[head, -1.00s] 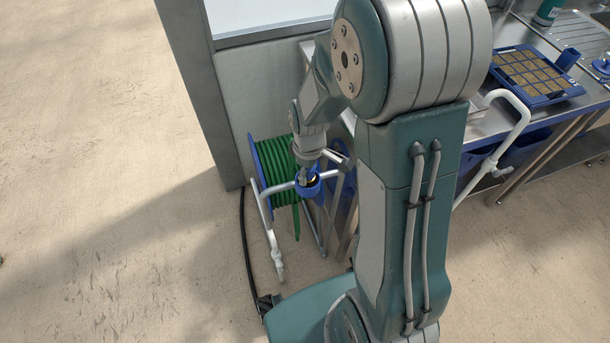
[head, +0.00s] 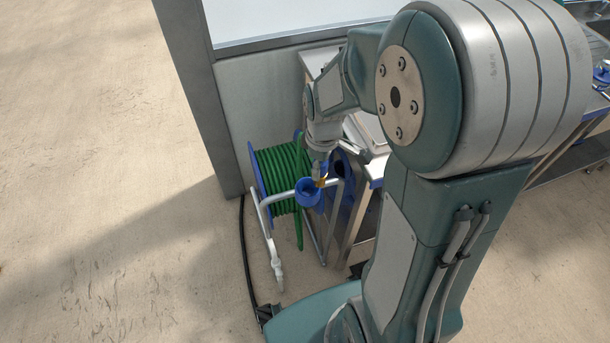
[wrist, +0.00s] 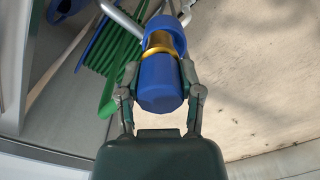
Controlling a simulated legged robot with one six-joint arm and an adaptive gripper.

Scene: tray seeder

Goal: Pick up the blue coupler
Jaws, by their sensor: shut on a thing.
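The blue coupler (wrist: 160,84) is a blue cylinder with a gold band (wrist: 163,45) at its far end. In the wrist view my gripper (wrist: 159,74) is shut on it, one finger on each side. A blue cup-shaped holder (wrist: 166,24) shows just beyond the gold band. In the head view the holder (head: 308,194) sits on the hose reel's frame, and a bit of gold (head: 321,182) shows at its right rim. The coupler's body is mostly hidden there. I cannot tell whether its end is clear of the holder.
A reel of green hose (head: 280,173) on a pale tube frame (head: 265,230) stands against a grey cabinet (head: 232,135). A metal bench (head: 374,170) is close on the right. A black hose (head: 243,245) runs along the floor. Open floor (head: 100,200) lies left.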

